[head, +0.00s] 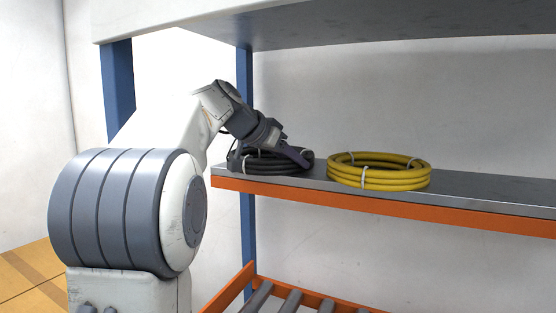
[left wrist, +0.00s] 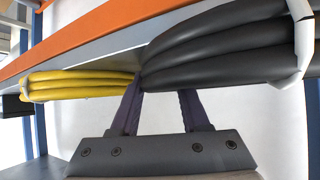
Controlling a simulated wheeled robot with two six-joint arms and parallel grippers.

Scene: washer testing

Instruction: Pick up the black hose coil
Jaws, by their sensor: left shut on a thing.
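The black hose coil (head: 258,167) is at the left end of the grey shelf (head: 470,186) in the head view, bound with white ties. My left gripper (head: 296,155) reaches over it from above and hides part of it. In the left wrist view the coil (left wrist: 235,50) fills the upper right. The dark fingers of the left gripper (left wrist: 160,95) meet its near edge and are shut on it; their tips are partly hidden. The coil looks level on the shelf, and no clear gap shows under it. My right gripper is not in view.
A yellow hose coil (head: 378,178) lies just right of the black one; it also shows in the left wrist view (left wrist: 75,82). An orange beam (head: 400,207) edges the shelf. An upper shelf (head: 400,25) hangs above. A blue post (head: 247,100) stands behind. Rollers (head: 290,301) lie below.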

